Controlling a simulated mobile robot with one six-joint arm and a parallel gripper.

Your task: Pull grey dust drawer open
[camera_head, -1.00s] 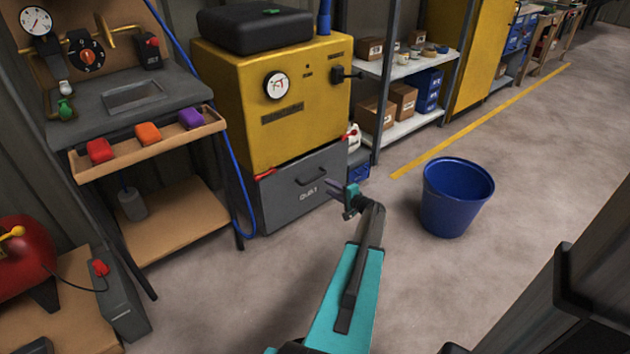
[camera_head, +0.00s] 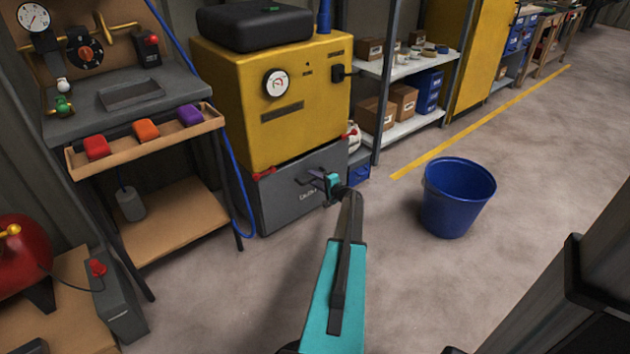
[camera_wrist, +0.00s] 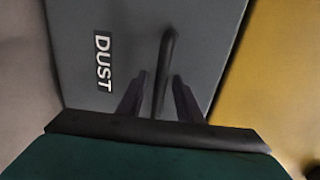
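The grey dust drawer (camera_head: 284,210) is the base of the yellow machine (camera_head: 300,120) and looks shut. In the wrist view its grey front (camera_wrist: 205,40) fills the middle, with a white-on-black DUST label (camera_wrist: 103,62). The dark bar handle (camera_wrist: 166,50) runs between the two fingers of my gripper (camera_wrist: 160,98). The fingers are apart, one on each side of the bar, with a gap showing on both sides.
Red clips (camera_head: 264,174) sit at the drawer's top corners. A blue bucket (camera_head: 457,200) stands on the floor to the right. A workbench (camera_head: 150,140) with a coloured-block tray stands left. Shelving (camera_head: 412,128) is behind right. The floor in front of the drawer is clear.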

